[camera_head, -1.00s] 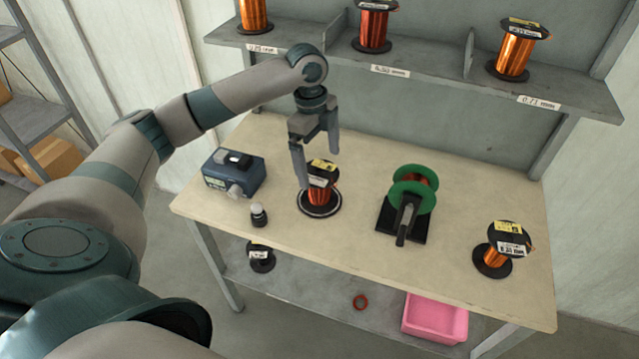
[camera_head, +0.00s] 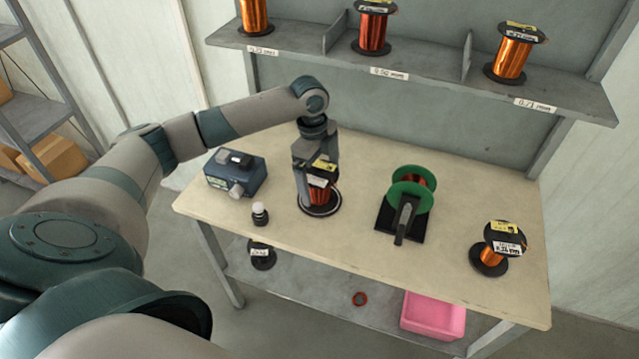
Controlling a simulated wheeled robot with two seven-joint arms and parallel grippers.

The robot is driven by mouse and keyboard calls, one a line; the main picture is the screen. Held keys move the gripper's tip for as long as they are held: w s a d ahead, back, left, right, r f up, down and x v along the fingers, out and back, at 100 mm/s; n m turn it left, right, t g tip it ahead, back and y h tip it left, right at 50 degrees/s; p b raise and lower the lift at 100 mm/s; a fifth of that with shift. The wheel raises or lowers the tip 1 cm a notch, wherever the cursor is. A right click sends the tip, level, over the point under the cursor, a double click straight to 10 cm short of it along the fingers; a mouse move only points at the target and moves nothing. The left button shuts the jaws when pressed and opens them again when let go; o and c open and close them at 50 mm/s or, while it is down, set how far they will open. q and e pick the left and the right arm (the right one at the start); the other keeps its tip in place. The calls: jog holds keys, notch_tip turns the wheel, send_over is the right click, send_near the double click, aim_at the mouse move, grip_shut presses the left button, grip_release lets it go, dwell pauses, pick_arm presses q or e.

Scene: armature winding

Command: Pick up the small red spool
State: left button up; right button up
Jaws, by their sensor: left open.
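The small red spool (camera_head: 321,193) stands upright on the table left of centre, with a black flanged base and a yellow and white label on top. My left gripper (camera_head: 317,184) is lowered over it from above and is open. One finger reaches down along the spool's left side. The other finger is at the far right side and partly hidden behind the spool's top, so I cannot tell whether it touches. My right gripper is out of view.
A blue box device (camera_head: 235,174) and a small black piece with a pale top (camera_head: 260,214) are left of the spool. A green winding reel (camera_head: 410,196) and an orange spool (camera_head: 489,258) stand right. The shelf (camera_head: 420,72) holds larger spools; a pink bin (camera_head: 433,316) sits below.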

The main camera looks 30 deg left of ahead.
pick_arm(q)
notch_tip(320, 180, down, 2)
jog(key=shift+d+f, duration=0.1)
jog(key=shift+f, duration=0.15)
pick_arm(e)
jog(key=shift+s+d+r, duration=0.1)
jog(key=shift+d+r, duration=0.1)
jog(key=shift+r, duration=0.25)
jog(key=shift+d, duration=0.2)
pick_arm(q)
jog(key=shift+c, duration=0.7)
jog(key=c, duration=1.8)
jog(key=shift+o, duration=0.2)
jog(key=shift+w+r, duration=0.1)
jog(key=shift+r, duration=0.05)
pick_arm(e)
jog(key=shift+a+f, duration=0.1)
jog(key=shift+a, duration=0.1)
